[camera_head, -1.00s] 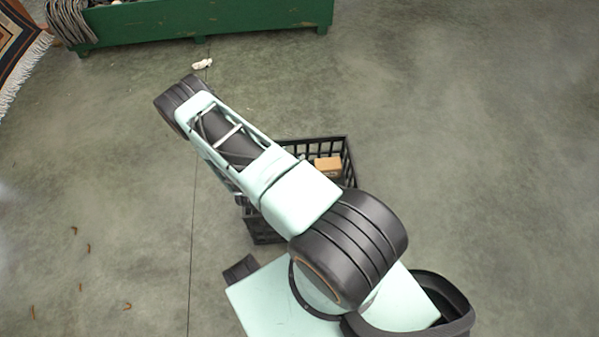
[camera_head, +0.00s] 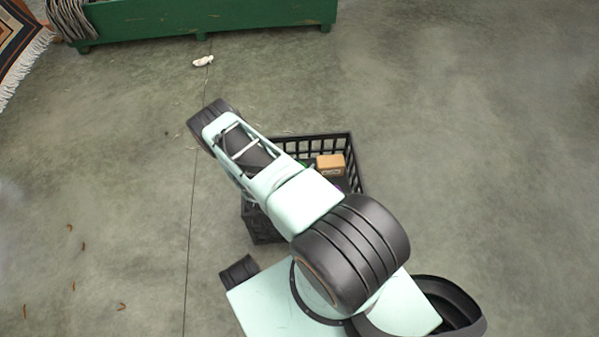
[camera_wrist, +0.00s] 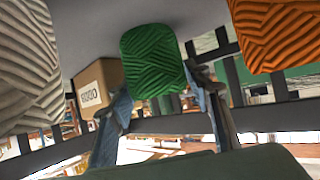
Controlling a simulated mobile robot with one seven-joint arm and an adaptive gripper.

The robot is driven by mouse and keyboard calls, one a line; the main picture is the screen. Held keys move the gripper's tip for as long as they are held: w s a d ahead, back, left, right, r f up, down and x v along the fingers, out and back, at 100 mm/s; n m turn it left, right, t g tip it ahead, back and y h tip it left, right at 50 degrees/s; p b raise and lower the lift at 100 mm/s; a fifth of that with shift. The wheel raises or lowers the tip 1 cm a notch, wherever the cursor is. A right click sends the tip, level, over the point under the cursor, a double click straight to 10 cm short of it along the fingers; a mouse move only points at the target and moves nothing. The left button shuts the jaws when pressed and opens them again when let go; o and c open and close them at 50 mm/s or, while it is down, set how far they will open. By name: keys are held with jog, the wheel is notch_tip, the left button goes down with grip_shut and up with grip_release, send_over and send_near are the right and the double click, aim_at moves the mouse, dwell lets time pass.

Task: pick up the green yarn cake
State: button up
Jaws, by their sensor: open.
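The green yarn cake (camera_wrist: 155,62) is in the middle of the wrist view, a ribbed block of wound wool. My gripper (camera_wrist: 162,97) is open, with one finger at each side of the cake's lower part. Whether the fingers touch the cake cannot be told. In the head view my arm covers the gripper and most of the black crate (camera_head: 345,137). Only a small sliver of green shows past the arm there.
In the wrist view, a cream skein (camera_wrist: 25,70) and a cardboard box (camera_wrist: 98,86) are left of the cake, and an orange skein (camera_wrist: 275,32) is right. Slatted crate walls cross behind. A green bench (camera_head: 200,18) stands far back; open floor surrounds the crate.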

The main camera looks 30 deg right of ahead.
jog(key=b+x, duration=0.1)
jog(key=x, duration=0.2)
jog(key=shift+w+d+f, duration=0.2)
jog(key=shift+d+f, duration=0.05)
jog(key=shift+c, duration=0.7)
jog(key=c, duration=0.9)
jog(key=shift+c, duration=0.3)
